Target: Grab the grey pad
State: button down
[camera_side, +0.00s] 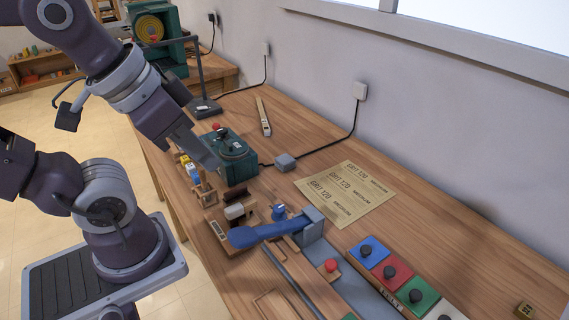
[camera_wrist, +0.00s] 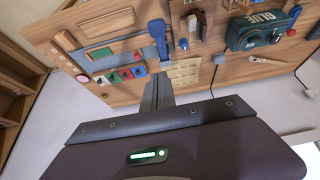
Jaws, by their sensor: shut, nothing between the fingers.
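A pale grey-white pad (camera_side: 443,310) with a dark knob is the last in a row of coloured pads, cut off at the bottom edge of the side view. It fits the grey pad best. In the wrist view it appears as a small pale patch (camera_wrist: 103,82) at the left end of the row. My gripper (camera_side: 213,163) is shut and empty. It is above the table beside the green machine, well apart from the pad, up and left of it in the side view. The shut fingers also show in the wrist view (camera_wrist: 159,78).
Blue (camera_side: 367,252), red (camera_side: 391,274) and green (camera_side: 417,296) knobbed pads share the row.

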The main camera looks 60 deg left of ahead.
jog(key=c, duration=0.6)
grip_release()
jog(key=shift+o, duration=0.2)
